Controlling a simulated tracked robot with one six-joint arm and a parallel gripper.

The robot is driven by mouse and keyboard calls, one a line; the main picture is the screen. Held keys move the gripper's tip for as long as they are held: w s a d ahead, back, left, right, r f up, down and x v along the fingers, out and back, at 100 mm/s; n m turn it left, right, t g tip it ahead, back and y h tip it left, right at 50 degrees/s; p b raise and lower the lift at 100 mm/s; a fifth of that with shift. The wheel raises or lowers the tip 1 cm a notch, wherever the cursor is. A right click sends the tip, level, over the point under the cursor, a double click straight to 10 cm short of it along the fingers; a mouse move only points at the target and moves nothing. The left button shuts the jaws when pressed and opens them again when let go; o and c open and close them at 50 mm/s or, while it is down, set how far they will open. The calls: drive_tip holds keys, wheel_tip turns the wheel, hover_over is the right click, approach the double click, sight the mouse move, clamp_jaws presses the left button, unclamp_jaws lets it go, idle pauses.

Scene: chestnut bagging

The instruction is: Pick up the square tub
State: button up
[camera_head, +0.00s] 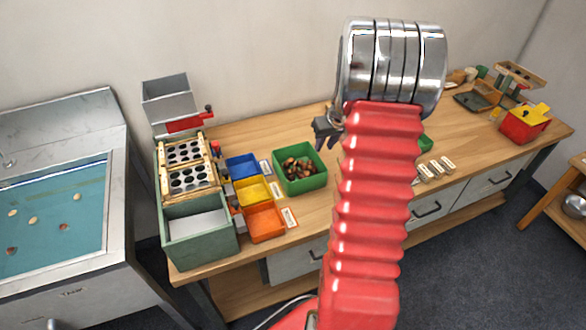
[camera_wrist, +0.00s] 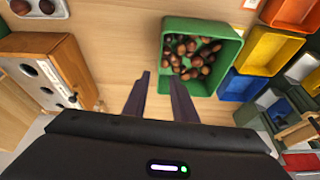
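A green, square-looking tub (camera_head: 303,186) holding brown chestnuts stands on the wooden bench, left of my red arm in the head view. It also shows in the wrist view (camera_wrist: 203,27), right of centre. My gripper (camera_wrist: 159,76) is open, its two dark fingers apart with bare bench showing between them. The right fingertip overlaps the tub's lower left edge in the picture; I cannot tell whether they touch. In the head view my gripper (camera_head: 326,129) shows only partly, behind my silver wrist and above the tub.
Blue (camera_head: 242,166), yellow (camera_head: 252,190) and orange (camera_head: 264,222) bins stand left of the tub, beside a rack with holes (camera_head: 188,179) and a larger green box (camera_head: 203,248). A wooden block (camera_wrist: 45,75) is left of my fingers. A red tub (camera_head: 521,127) stands far right.

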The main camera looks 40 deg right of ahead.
drive_tip(key=shift+w+d+n, duration=0.1)
drive_tip(key=shift+n, duration=0.3)
approach(313, 164)
drive_tip(key=shift+d+f, duration=0.1)
drive_tip(key=shift+f, duration=0.35)
idle(0.5)
drive_tip(key=shift+x, duration=2.6)
drive_tip(key=shift+w, duration=0.1)
clamp_jaws()
